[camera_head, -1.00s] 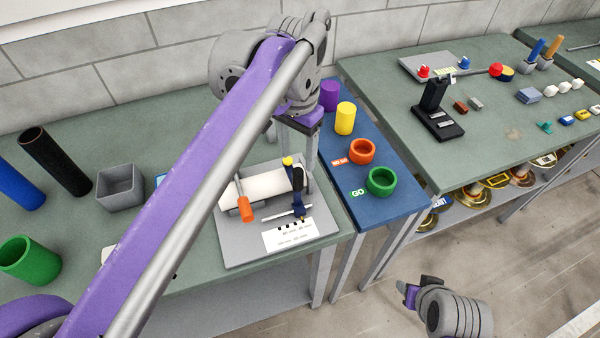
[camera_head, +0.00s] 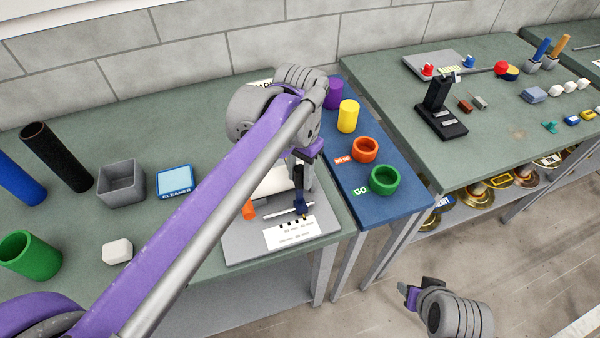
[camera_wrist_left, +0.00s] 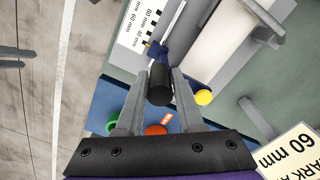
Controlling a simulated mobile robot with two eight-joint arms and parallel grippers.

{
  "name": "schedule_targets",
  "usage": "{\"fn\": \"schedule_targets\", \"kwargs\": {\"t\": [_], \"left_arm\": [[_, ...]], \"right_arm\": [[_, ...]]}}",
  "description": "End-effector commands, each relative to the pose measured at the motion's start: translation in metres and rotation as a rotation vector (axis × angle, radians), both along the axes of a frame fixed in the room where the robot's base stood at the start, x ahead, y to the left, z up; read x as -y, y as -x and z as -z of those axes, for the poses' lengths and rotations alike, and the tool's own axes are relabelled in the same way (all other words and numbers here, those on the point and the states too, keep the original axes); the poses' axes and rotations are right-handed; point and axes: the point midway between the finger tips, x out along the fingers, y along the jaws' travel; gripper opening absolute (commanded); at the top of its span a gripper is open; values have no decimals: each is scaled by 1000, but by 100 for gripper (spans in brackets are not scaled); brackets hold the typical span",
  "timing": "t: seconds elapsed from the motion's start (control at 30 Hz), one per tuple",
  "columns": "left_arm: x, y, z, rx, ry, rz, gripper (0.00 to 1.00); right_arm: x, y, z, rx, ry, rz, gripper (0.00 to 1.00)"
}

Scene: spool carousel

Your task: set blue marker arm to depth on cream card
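The blue marker arm (camera_head: 300,205) stands on the grey fixture beside the white cylinder (camera_head: 275,183); it also shows in the left wrist view (camera_wrist_left: 156,50), with its black knob (camera_wrist_left: 159,84). My left gripper (camera_wrist_left: 160,72) has its fingers apart, one on each side of the knob; I cannot see firm contact. A cream card (camera_wrist_left: 300,155) reading "60 mm" shows at the lower right of the wrist view. A white scale card (camera_head: 290,234) with black marks lies at the fixture's front. My right gripper (camera_head: 410,294) hangs over the floor, away from the tables; its fingers are unclear.
A blue mat (camera_head: 391,209) to the right holds green and orange rings and yellow and purple cylinders. A grey bin (camera_head: 121,183) and cleaner pad (camera_head: 175,180) stand left.

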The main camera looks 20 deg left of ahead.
Motion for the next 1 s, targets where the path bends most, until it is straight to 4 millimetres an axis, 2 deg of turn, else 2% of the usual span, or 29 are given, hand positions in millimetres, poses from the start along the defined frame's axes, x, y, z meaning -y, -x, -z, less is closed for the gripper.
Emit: {"fn": "schedule_targets", "kwargs": {"t": [0.03, 0.17, 0.2, 1.0], "left_arm": [[0, 0, 0, 0, 0, 0, 26], [0, 0, 0, 0, 0, 0, 2], [0, 0, 0, 0, 0, 0, 0], [0, 0, 0, 0, 0, 0, 0]], "right_arm": [[0, 0, 0, 0, 0, 0, 50], [0, 0, 0, 0, 0, 0, 50], [0, 0, 0, 0, 0, 0, 50], [0, 0, 0, 0, 0, 0, 50]]}}
